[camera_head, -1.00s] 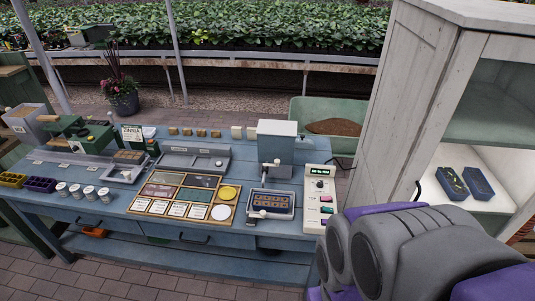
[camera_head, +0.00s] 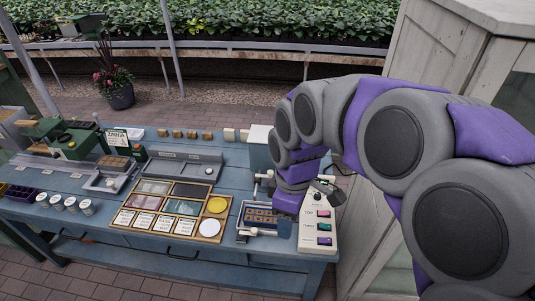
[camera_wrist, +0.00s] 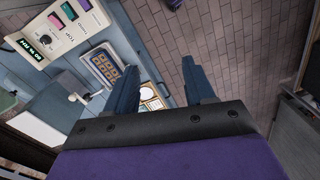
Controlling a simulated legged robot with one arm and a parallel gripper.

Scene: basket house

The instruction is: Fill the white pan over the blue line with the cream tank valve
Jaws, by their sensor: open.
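The cream tank (camera_head: 258,148) stands at the back right of the blue bench, partly behind my arm. Its pale valve handle (camera_head: 263,177) is on its front; in the wrist view a pale handle (camera_wrist: 73,97) shows beside the tank (camera_wrist: 48,112). The white pan (camera_head: 243,222) sits below it and holds a blue tray of brown cells (camera_head: 262,214); the pan (camera_wrist: 88,62) also shows in the wrist view. I cannot make out the blue line or any water level. My gripper (camera_wrist: 160,68) is open and empty, apart from the valve, above the bench's front side.
A control panel (camera_head: 318,222) with coloured buttons stands right of the pan, close to my wrist. A wooden board of cards and discs (camera_head: 172,210) lies left of it. A cabinet (camera_head: 385,190) stands at right.

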